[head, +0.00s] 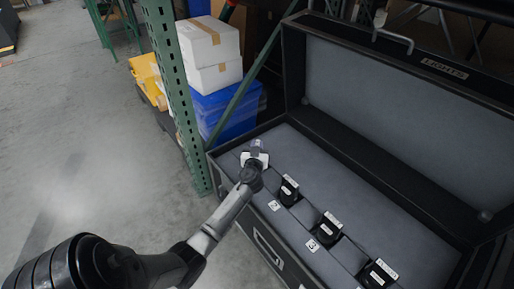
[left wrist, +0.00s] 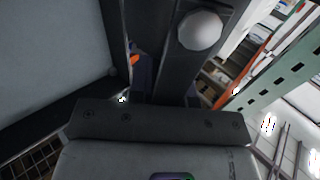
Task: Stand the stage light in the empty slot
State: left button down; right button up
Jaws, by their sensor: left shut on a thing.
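An open black flight case (head: 262,245) with grey foam inside stands at the right in the head view. Black stage lights with white labels stand in its front row: one near the left (head: 289,190), one in the middle (head: 328,230) and one nearest me (head: 379,274). My left gripper (head: 256,157) is over the left end of this row, shut on a small greyish-purple thing, probably the stage light (head: 257,146). The gripper hides the foam under it, so I cannot tell whether the light touches the slot. My right gripper is not in view.
The case lid (head: 385,95) stands open behind the row. A green rack post (head: 178,95) rises close to the left of the case. White boxes (head: 210,50) and a blue tote (head: 228,110) sit behind it. The concrete floor at the left is clear.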

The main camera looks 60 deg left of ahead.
pick_arm(q)
jog(key=shift+s+d+f+b, duration=0.1)
jog(key=shift+s+f+b, duration=0.15)
jog(key=shift+f, duration=0.55)
jog(key=c, duration=1.1)
grip_release()
jog(key=shift+f, duration=0.25)
jog(key=shift+o, duration=0.2)
jog(key=shift+r, duration=0.1)
jog(key=shift+w+r+p, duration=0.15)
jog(key=shift+r+p, duration=0.6)
jog(key=shift+p, duration=0.05)
jog(key=shift+d, duration=0.25)
jog(key=p+v, duration=0.2)
jog(key=v, duration=0.4)
jog(key=shift+s+d+r, duration=0.2)
jog(key=shift+s+r, duration=0.1)
jog(key=shift+s, duration=0.05)
